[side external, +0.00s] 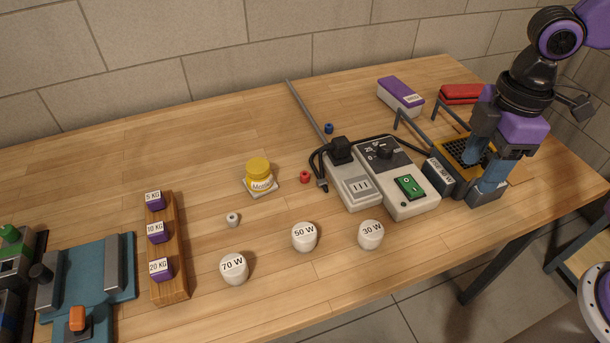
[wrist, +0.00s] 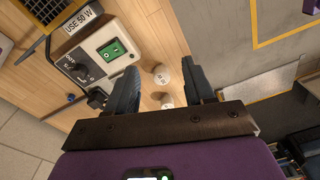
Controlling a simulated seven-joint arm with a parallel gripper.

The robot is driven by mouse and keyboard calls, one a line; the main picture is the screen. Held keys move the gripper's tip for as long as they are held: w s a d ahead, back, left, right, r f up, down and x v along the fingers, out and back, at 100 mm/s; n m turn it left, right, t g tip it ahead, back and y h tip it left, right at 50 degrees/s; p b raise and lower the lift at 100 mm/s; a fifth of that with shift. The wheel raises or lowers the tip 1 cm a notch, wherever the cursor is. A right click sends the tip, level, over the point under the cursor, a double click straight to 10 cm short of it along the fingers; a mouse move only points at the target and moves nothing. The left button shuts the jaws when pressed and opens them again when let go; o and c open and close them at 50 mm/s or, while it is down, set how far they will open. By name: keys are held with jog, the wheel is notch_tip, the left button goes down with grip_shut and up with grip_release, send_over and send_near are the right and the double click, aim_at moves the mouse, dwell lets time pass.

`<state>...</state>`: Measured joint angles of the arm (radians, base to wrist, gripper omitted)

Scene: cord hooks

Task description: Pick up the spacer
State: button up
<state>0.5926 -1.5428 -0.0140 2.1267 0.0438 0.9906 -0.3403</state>
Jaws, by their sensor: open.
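Three small ring-like pieces lie on the wooden table, and I cannot tell which one the task means by the spacer. A pale one (side external: 232,219) is left of centre, a red one (side external: 305,177) is right of the yellow jar, and a blue one (side external: 328,128) is behind the grey power unit. The blue one also seems to show at the left in the wrist view (wrist: 71,97). My gripper (side external: 482,172) is at the table's right side, by the labelled box, far from all three. In the wrist view my gripper (wrist: 162,68) has its fingers apart with nothing held between them.
The power unit (side external: 405,205) with a green switch and black cord stands between my gripper and the small pieces. Round wattage knobs (side external: 304,236) line the front. A yellow jar (side external: 259,172) and wooden weight rack (side external: 168,285) stand further left. A grey rod (side external: 305,110) lies behind.

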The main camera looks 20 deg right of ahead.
jog(key=w+a+n, duration=0.2)
jog(key=w+a, duration=0.8)
jog(key=w, duration=0.4)
jog(key=n+y, duration=0.1)
jog(key=n, duration=0.2)
send_near(305, 174)
notch_tip(305, 174, down, 3)
jog(key=shift+f, duration=0.2)
jog(key=shift+a+f, duration=0.2)
jog(key=shift+f, duration=0.65)
jog(key=shift+a+f, duration=0.25)
jog(key=shift+f, duration=0.65)
jog(key=shift+a+f, duration=0.2)
jog(key=shift+f, duration=0.65)
grip_shut()
